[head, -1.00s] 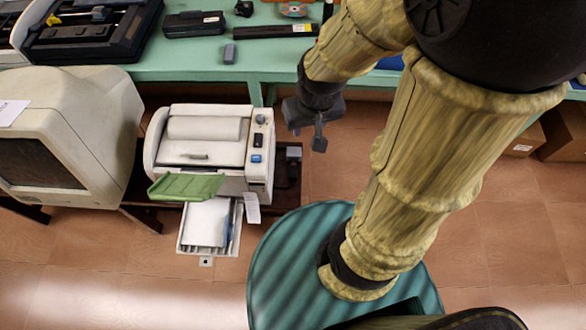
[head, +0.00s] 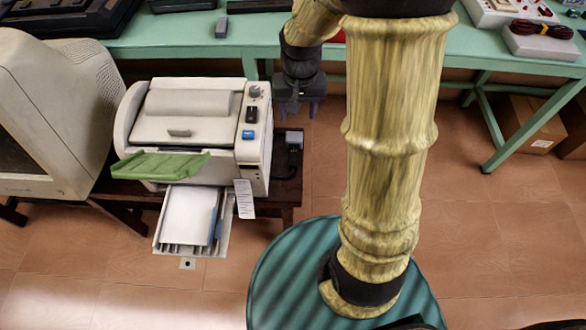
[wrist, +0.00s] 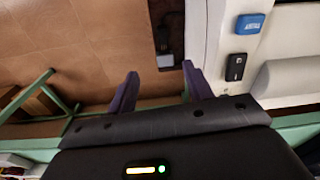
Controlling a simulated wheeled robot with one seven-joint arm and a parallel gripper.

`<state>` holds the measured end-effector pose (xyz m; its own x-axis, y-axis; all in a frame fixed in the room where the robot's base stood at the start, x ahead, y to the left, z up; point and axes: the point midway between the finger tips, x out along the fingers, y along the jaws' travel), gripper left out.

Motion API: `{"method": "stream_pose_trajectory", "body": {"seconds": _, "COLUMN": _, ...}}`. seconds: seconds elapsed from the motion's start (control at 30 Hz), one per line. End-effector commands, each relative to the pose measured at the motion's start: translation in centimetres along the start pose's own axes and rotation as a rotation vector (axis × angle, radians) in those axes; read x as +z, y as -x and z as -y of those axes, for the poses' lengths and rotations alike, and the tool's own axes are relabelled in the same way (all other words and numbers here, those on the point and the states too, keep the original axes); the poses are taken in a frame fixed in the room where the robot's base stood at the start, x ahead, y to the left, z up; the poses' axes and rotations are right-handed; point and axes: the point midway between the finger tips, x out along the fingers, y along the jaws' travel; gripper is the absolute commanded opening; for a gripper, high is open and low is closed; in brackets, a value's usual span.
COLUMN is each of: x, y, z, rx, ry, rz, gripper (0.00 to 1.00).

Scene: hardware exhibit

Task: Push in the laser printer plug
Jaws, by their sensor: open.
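The white laser printer (head: 190,115) stands on a low dark table, with a green tray on its front and paper below. A dark block with a small grey part (head: 293,143), possibly the plug and its socket, lies just right of the printer. It also shows in the wrist view as a dark shape with a light end (wrist: 165,60), beyond and between the fingertips. My gripper (head: 297,108) is open and empty, behind that block in the head view. In the wrist view my gripper (wrist: 160,72) has its right finger close beside the printer's side. Plug details are too dark to tell.
A green workbench (head: 240,32) runs along the back, with devices on it. A beige monitor (head: 55,110) stands left of the printer. Cardboard boxes (head: 530,125) sit under the bench at right.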

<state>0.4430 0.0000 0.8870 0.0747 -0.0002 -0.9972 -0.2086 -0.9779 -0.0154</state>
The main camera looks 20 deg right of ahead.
Motion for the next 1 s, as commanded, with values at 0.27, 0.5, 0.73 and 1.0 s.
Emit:
{"method": "stream_pose_trajectory", "body": {"seconds": 0.27, "x": -2.5, "y": -8.9, "z": 0.5, "rx": 0.014, "ry": -0.077, "rz": 0.054, "gripper": 0.51}}
{"method": "stream_pose_trajectory", "body": {"seconds": 0.5, "x": -3.4, "y": -10.5, "z": 0.7, "rx": 0.020, "ry": -0.105, "rz": 0.074, "gripper": 0.51}}
{"method": "stream_pose_trajectory", "body": {"seconds": 0.73, "x": -3.4, "y": -10.3, "z": 0.7, "rx": 0.019, "ry": -0.104, "rz": 0.073, "gripper": 0.51}}
{"method": "stream_pose_trajectory", "body": {"seconds": 1.0, "x": -3.2, "y": -11.8, "z": 0.7, "rx": 0.020, "ry": -0.104, "rz": 0.074, "gripper": 0.51}}
